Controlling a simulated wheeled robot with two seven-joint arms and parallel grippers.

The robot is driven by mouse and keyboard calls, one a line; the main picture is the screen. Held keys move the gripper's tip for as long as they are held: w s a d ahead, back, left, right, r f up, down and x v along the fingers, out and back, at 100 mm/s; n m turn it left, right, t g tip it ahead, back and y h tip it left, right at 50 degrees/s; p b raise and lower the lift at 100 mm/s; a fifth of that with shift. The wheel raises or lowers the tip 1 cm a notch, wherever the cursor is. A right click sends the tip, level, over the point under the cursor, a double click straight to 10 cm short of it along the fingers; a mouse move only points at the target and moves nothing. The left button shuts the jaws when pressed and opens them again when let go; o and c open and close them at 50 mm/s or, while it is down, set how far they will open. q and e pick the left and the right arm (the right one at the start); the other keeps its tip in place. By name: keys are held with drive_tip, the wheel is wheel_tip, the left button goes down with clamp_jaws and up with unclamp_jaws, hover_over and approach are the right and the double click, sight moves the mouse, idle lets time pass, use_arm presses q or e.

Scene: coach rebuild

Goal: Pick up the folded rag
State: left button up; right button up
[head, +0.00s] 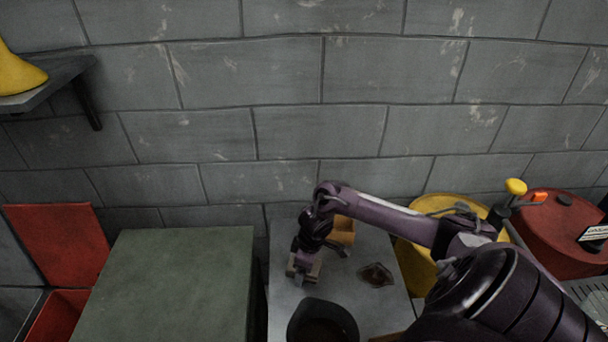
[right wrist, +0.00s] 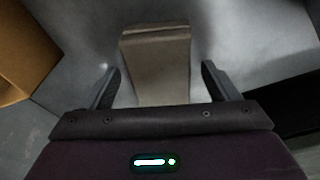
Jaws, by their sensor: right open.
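The folded rag (right wrist: 158,65) is a flat grey-beige strip with a crease across its upper part, lying on the grey surface in the right wrist view. My right gripper (right wrist: 160,85) is open, with one finger on each side of the rag and a gap on both sides. In the head view my right gripper (head: 303,270) points down over the grey tabletop (head: 285,318), where it mostly hides the rag. Whether the fingertips touch the surface cannot be told. My left gripper is not in view.
A dark bucket (head: 322,322) stands in front of the right gripper, and an orange-brown box (head: 342,232) behind it. A small brown item (head: 376,275) lies to the right. A green cabinet (head: 165,285) is at left; a yellow drum (head: 412,270) is at right.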

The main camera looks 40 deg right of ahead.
drive_tip(key=shift+f, duration=0.2)
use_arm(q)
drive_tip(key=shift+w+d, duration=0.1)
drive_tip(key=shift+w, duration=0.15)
use_arm(e)
drive_tip(key=c, duration=1.1)
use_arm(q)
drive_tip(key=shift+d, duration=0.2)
use_arm(e)
drive_tip(key=shift+r, duration=0.1)
use_arm(q)
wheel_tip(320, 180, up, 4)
drive_tip(key=p, duration=0.4)
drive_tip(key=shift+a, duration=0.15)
use_arm(e)
wheel_tip(320, 180, up, 20)
drive_tip(key=shift+f, duration=0.1)
